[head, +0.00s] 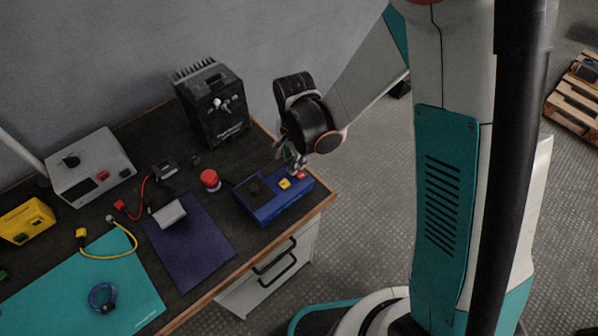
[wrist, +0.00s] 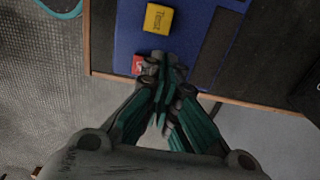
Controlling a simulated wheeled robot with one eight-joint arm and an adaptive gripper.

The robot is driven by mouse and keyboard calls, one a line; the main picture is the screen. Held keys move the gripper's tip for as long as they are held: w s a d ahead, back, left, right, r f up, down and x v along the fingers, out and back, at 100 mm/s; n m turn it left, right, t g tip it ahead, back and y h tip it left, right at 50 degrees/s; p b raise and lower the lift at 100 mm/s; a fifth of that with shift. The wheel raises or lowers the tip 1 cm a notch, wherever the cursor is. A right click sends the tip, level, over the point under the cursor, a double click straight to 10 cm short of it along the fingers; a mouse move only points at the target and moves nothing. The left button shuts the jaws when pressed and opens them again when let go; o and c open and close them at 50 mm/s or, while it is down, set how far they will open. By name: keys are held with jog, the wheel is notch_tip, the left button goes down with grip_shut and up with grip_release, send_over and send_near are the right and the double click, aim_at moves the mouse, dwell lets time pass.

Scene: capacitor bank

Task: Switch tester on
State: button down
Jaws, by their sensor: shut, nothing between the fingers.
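A blue box (head: 262,208), which looks like the tester, sits near the right front corner of the bench. It has a yellow button (head: 285,184) and a small red switch (head: 301,174) at its right end. The wrist view shows the lettered yellow button (wrist: 158,18), the red switch (wrist: 138,64) and the blue top (wrist: 195,40). My gripper (head: 297,166) is shut and empty over that right end. In the wrist view its fingertips (wrist: 164,68) are right beside the red switch and partly cover it. I cannot tell whether they touch it, nor the switch's position.
A black finned unit (head: 212,108) stands behind the blue box. A red knob (head: 210,179) is to its left. A grey box (head: 90,166), a purple mat (head: 190,250), a teal mat (head: 120,285) and cables lie farther left. The bench's wooden edge (head: 328,205) is close on the right.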

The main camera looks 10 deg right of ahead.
jog(key=shift+r+p, duration=2.3)
jog(key=shift+r, duration=1.15)
jog(key=s+d+r+n+t, duration=0.25)
jog(key=d+r+n, duration=0.4)
jog(key=r, duration=0.75)
jog(key=s+d+r+n+t, duration=0.4)
jog(key=s+d+r, duration=0.3)
jog(key=s, duration=0.3)
jog(key=shift+s+d+n+t, duration=0.25)
jog(key=shift+d+n+t, duration=0.1)
jog(key=shift+d, duration=0.05)
